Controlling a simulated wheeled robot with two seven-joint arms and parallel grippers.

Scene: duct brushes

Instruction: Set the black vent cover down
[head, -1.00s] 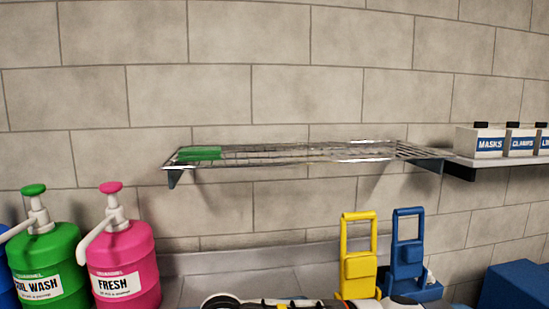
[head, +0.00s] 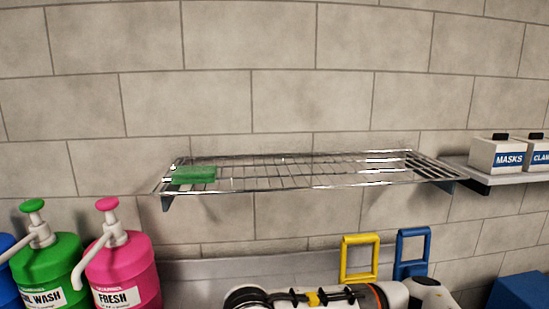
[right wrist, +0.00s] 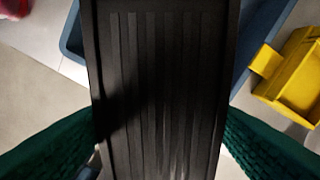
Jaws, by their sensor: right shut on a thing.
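The black vent cover (right wrist: 165,60) is a long ribbed panel that fills the middle of the right wrist view. My right gripper (right wrist: 160,118) is shut on it, with a green textured finger at each side. The cover's near end runs out of the bottom of that view. The cover and my right gripper do not show in the head view, where white arm parts of mine cross the bottom edge. My left gripper is in neither view.
A wire shelf (head: 300,172) on the wall holds a green block (head: 194,174) at its left; the rest is bare. Pump bottles, green (head: 50,262) and pink (head: 123,270), stand lower left. Yellow (head: 360,258) and blue (head: 412,250) handles rise below. White boxes (head: 497,155) sit right.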

